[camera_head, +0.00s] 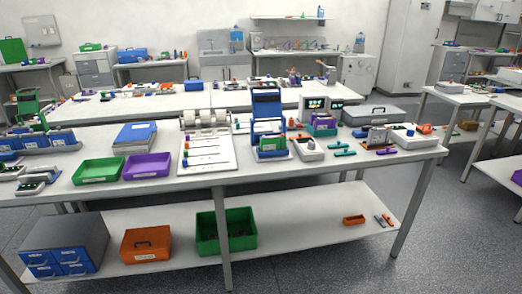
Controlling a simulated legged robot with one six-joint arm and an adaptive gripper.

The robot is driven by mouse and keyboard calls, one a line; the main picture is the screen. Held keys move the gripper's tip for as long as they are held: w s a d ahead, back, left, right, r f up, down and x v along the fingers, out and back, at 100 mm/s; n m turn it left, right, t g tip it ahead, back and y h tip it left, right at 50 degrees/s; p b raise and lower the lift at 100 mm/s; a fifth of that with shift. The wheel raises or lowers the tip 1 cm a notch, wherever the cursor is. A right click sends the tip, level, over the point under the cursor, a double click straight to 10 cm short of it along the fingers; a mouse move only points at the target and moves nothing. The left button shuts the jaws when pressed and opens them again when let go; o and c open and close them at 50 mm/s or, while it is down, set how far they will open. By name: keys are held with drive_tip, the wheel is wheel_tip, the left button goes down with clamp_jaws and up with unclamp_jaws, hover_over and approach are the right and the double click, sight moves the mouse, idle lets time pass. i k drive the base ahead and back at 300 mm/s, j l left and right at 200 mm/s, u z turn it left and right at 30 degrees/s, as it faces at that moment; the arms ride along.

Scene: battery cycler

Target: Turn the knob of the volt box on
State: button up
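I cannot tell for sure which device is the volt box. One small white box (309,151) with a dark patch on top stands near the front edge of the bench, right of the blue frame. Another white box (408,139) with a small blue part on top stands near the right end of the same bench. Any knob on them is too small to read, so its position cannot be told. My gripper and arm are not in view.
The long white bench (245,178) crosses the view. On it are a green tray (98,171), a purple tray (147,166), a blue frame (267,107) and two small screens (316,104). A green crate (226,238) sits on the lower shelf. The grey floor (455,235) is open at right.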

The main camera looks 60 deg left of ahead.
sight(311, 146)
drive_tip(key=u, duration=1.85)
drive_tip(key=i, duration=1.4)
drive_tip(key=i+j, duration=0.15)
drive_tip(key=i, duration=1.3)
drive_tip(key=l+z, duration=0.05)
